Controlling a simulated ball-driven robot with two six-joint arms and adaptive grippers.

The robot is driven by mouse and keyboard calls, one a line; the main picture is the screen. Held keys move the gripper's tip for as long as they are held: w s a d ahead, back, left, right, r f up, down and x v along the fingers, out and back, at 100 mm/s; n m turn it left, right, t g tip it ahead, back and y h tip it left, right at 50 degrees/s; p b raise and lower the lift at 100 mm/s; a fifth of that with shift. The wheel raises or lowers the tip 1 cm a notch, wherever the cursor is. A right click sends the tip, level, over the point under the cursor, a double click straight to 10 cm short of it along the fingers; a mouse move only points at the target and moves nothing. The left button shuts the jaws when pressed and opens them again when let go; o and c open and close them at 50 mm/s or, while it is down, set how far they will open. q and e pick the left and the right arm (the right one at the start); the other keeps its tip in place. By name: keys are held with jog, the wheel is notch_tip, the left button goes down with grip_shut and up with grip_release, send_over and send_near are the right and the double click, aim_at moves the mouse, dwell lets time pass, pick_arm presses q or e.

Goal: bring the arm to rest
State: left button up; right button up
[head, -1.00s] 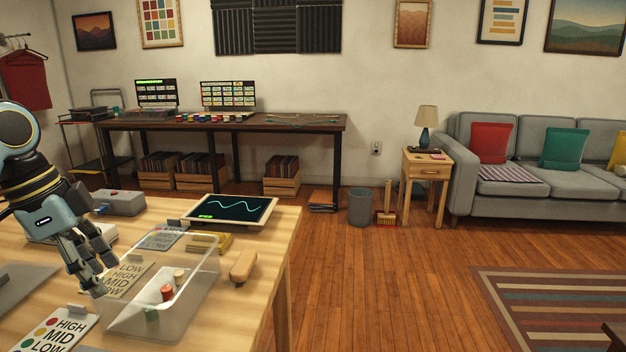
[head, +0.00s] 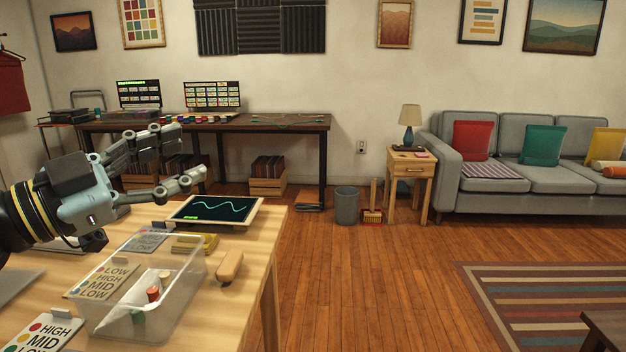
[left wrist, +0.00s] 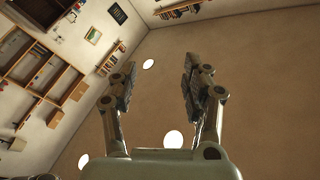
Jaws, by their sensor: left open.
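My left gripper (head: 180,160) is raised over the left part of the wooden table in the head view, pointing right, with its fingers apart and nothing between them. In the left wrist view its two fingers (left wrist: 158,90) also stand apart and empty, with the ceiling and tilted walls behind them. My right gripper is not in view.
On the table stand a clear bin (head: 125,325) with small red, white and green pieces, a tablet with a wave line (head: 215,209), a tan wooden piece (head: 229,267) and label cards (head: 40,335).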

pick_arm(q)
jog(key=s+a+r+n+t+y, duration=0.1)
jog(key=s+a+n+t+y, duration=0.1)
jog(key=a+n+t+y, duration=0.85)
jog(key=s+a+f+n+g+y, duration=0.4)
jog(key=a+f+n+g+y, duration=0.3)
jog(key=f+g+y, duration=0.15)
jog(key=s+d+f+m+g+h, duration=0.15)
jog(key=s+d+f+g, duration=0.35)
jog(key=s+f, duration=0.5)
jog(key=s+d+f+m+g+h, duration=0.1)
jog(key=s+d+f+g+h, duration=0.15)
jog(key=s+f+g, duration=0.75)
jog(key=s+a+f+t, duration=0.1)
jog(key=s+f, duration=0.1)
jog(key=f, duration=0.9)
jog(key=s+a+f, duration=0.1)
jog(key=f, duration=1)
jog(key=s+a+f+g, duration=0.1)
jog(key=s+f, duration=1.6)
jog(key=s, duration=0.2)
jog(key=shift+s+a+f+n, duration=0.2)
jog(key=shift+s+a+n, duration=0.1)
jog(key=shift+s+a, duration=0.05)
